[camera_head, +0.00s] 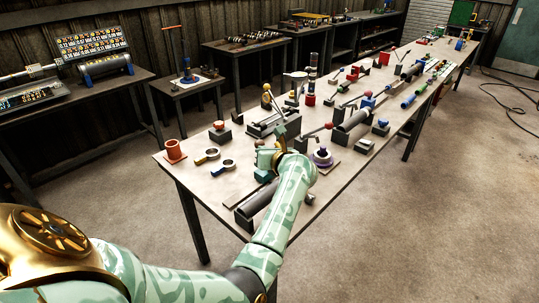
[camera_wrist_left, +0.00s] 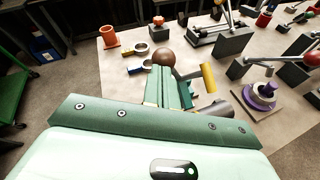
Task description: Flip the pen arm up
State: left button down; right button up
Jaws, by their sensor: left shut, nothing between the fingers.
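My left gripper (camera_head: 267,158) is low over the near end of the long workbench (camera_head: 185,165). In the left wrist view its green fingers (camera_wrist_left: 167,84) are shut with nothing between them. A brown ball knob (camera_wrist_left: 165,57) shows just beyond the fingertips; I cannot tell whether they touch it. A yellow cylinder (camera_wrist_left: 208,78) leans beside the fingers on the right. The gripper hides much of the fixture under it, including the far end of a dark grey cylinder (camera_head: 254,203). I cannot tell for sure which part is the pen arm. My right gripper is not in view.
An orange cup (camera_head: 175,151) and two ring-ended rods (camera_head: 207,156) lie left of the gripper. A purple-ringed part (camera_head: 322,157) stands to the right. Grey lever fixtures (camera_head: 273,122) stand behind.

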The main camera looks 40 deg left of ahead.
pick_arm(q)
jog(key=shift+a+r, duration=0.45)
jog(key=shift+a, duration=0.25)
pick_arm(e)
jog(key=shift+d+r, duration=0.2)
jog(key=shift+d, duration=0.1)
pick_arm(q)
jog(key=shift+r, duration=0.1)
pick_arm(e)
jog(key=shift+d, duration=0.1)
